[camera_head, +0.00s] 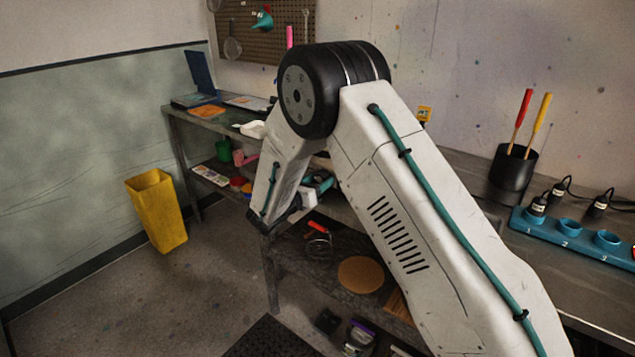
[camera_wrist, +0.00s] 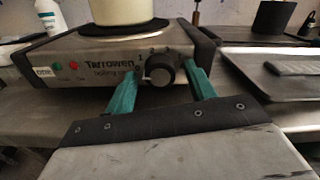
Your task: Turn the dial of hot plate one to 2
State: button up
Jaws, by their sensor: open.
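Hot plate one (camera_wrist: 95,58) is a dark-topped unit with a steel front in the wrist view, with a small "ONE" label and red and green lamps at its left. Its round black dial (camera_wrist: 161,70) is on the right of the front panel, with small numbers above it. I cannot read surely where the dial points. My gripper (camera_wrist: 162,74) is open, one teal finger on each side of the dial. I cannot tell whether either finger touches it. A cream pot (camera_wrist: 110,12) stands on the plate. In the head view my arm hides the hot plate.
A grey tray (camera_wrist: 285,75) lies right of the hot plate, and a white bottle (camera_wrist: 50,16) stands behind its left. A yellow bin (camera_head: 157,210) stands on the floor.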

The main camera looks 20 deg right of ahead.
jog(key=c, duration=1)
jog(key=shift+m, duration=0.4)
jog(key=m, duration=0.2)
jog(key=shift+m, duration=0.4)
jog(key=m, duration=0.3)
jog(key=shift+w+m, duration=0.1)
jog(key=shift+m, duration=0.2)
jog(key=m, duration=0.7)
